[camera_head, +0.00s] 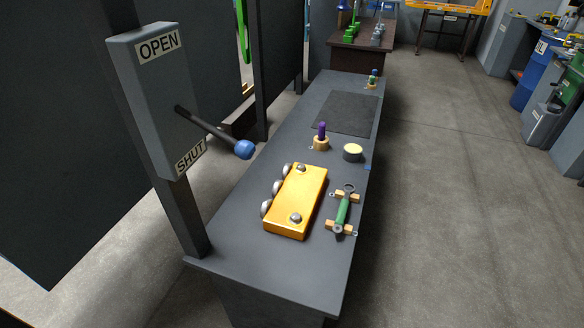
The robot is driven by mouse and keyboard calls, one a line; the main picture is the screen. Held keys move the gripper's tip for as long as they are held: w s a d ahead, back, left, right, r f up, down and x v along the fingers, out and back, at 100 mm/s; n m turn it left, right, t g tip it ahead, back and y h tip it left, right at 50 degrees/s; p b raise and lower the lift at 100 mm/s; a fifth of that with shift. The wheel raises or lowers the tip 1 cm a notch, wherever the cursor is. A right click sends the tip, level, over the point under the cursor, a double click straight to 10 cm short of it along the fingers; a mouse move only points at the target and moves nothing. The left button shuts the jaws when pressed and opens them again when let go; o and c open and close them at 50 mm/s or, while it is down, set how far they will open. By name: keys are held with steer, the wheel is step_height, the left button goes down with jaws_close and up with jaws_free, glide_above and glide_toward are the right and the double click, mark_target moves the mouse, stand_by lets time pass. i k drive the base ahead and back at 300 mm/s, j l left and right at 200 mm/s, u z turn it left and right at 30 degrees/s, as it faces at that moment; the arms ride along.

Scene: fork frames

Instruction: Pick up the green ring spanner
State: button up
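The green ring spanner (342,211) lies on the dark grey bench near its right edge, to the right of the yellow block. It has a green handle and grey ring ends. It appears to rest across two small wooden supports, one towards each end. The bench top (240,250) is bare at the near end.
A yellow block (297,203) with metal knobs lies left of the spanner. Behind stand a purple-handled piece (322,132) and a round cream-topped tin (353,152). A lever with a blue ball (245,149) juts from an OPEN/SHUT box (160,95).

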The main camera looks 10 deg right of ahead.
mark_target(337, 229)
steer(key=i+l+u, duration=0.25)
steer(key=i+l, duration=0.15)
steer(key=l, duration=0.2)
steer(key=i+l+u, duration=0.1)
steer(key=l, duration=0.2)
steer(key=i+l+u, duration=0.1)
steer(key=l, duration=0.25)
steer(key=i+l+u, duration=0.1)
steer(key=i+l, duration=0.15)
steer(key=i+l+u, duration=0.15)
steer(key=l, duration=0.3)
steer(key=i+l+u, duration=0.1)
steer(key=l, duration=0.3)
